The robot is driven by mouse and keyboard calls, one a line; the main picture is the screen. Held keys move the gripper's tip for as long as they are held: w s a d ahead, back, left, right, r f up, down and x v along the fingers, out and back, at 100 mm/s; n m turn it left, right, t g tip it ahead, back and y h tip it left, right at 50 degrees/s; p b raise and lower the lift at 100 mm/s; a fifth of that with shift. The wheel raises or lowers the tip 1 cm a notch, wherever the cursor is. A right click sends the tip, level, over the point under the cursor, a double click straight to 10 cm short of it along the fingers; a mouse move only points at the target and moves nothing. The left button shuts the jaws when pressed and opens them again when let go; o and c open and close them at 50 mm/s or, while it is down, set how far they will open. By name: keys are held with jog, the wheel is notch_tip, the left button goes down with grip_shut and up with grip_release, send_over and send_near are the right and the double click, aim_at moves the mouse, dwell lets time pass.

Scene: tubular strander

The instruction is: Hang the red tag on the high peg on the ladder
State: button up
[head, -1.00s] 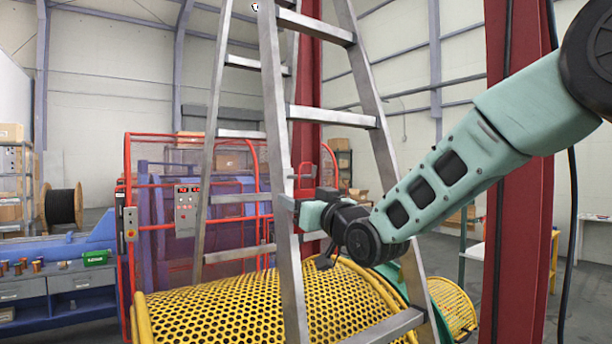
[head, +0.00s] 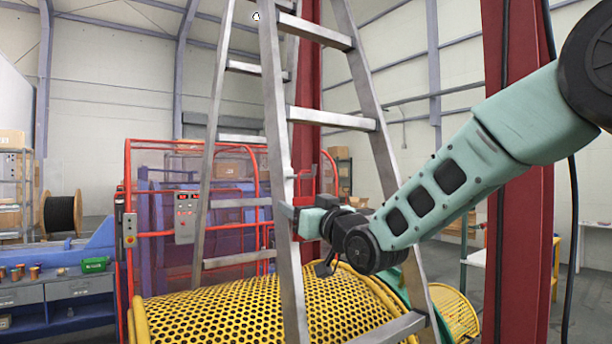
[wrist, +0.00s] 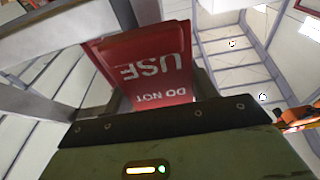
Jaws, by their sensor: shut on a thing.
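The red tag (wrist: 148,68) stands out from my gripper (wrist: 150,112) in the wrist view, with "DO NOT USE" in white letters upside down. The dark jaws are shut on its lettered end. In the head view my gripper (head: 291,211) is beside the front rail of the metal ladder (head: 272,125), at about mid-height of the picture. I cannot tell there whether it touches the rail. A ladder rail (wrist: 65,30) passes close behind the tag in the wrist view.
A yellow perforated guard (head: 240,305) lies below and behind the ladder. Red posts (head: 515,200) stand to the right and behind it. A red-framed fence with a control box (head: 186,215) is at the left. Open air surrounds the upper ladder.

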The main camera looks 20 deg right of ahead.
jog(key=shift+b, duration=0.45)
dwell(0.3)
jog(key=o, duration=1)
jog(key=shift+b+v, duration=1.95)
jog(key=shift+v, duration=2.6)
